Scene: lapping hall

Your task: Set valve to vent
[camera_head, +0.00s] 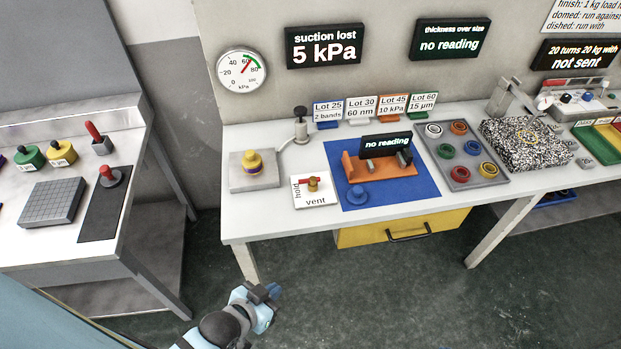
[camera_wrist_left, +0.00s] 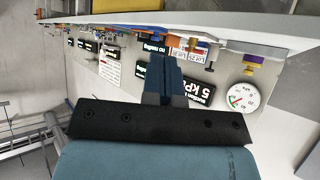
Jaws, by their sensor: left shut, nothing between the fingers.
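The valve (camera_head: 313,185) sits on a white plate (camera_head: 325,196) near the front left of the white bench. It has a brass body and a red handle. The handle lies to the left, toward the side marked "hold"; "vent" is printed along the front edge. My left gripper (camera_head: 272,291) is in front of and below the bench edge, well apart from the valve. Its fingers are shut and empty, as the left wrist view (camera_wrist_left: 165,75) also shows. My right gripper is not in view.
A yellow knobbed piece on a grey block (camera_head: 268,177) stands left of the valve. A blue mat (camera_head: 420,193) with an orange stand (camera_head: 378,168) lies to its right. A display (camera_head: 324,46) reads "suction lost 5 kPa" beside a round gauge (camera_head: 242,71). A yellow drawer (camera_head: 360,235) hangs below.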

